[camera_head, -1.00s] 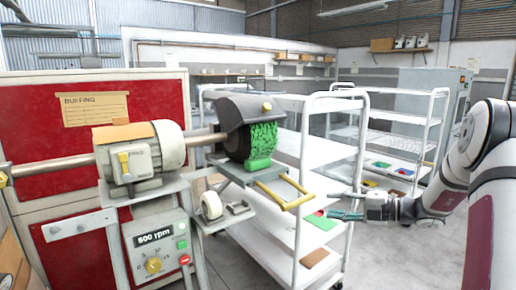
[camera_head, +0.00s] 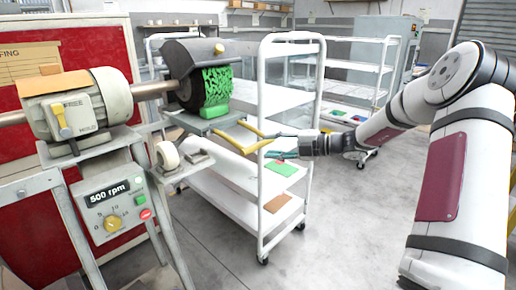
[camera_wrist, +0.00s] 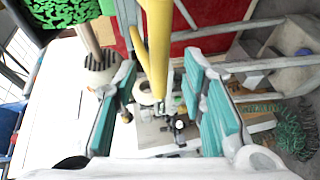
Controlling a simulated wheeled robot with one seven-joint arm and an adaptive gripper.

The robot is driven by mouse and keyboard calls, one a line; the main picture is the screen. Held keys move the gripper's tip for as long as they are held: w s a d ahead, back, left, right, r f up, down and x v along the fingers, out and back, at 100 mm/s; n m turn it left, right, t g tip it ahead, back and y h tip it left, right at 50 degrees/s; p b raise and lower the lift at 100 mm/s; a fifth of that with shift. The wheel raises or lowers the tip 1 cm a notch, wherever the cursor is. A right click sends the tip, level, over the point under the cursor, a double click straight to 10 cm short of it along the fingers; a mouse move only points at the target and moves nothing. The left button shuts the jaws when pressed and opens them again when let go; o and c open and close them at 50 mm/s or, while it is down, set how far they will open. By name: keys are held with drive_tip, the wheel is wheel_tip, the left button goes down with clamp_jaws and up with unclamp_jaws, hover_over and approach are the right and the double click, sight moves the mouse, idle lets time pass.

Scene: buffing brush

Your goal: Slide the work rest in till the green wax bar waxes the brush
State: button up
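The buffing brush (camera_head: 185,90) sits under a dark hood and shows black with green on its face. The green wax bar (camera_head: 214,110) is below the brush's front, on the grey work rest (camera_head: 197,122); I cannot tell whether it touches the bristles. The rest has a yellow handle (camera_head: 232,139) reaching out to the right. My gripper (camera_head: 268,145) is at the handle's outer end. In the wrist view, the yellow handle (camera_wrist: 158,50) lies between the two teal fingers of my gripper (camera_wrist: 160,110), with gaps on both sides. Green bristles show at that view's upper left.
The motor (camera_head: 75,105) and a control box reading 500 rpm (camera_head: 112,205) stand on the left. A white shelf cart (camera_head: 262,235) stands close behind the handle and gripper. Grey floor (camera_head: 340,220) is free to the cart's right.

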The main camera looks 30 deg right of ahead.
sight(262, 146)
drive_tip(key=shift+b+x, duration=0.35)
drive_tip(key=shift+x, duration=2.25)
clamp_jaws()
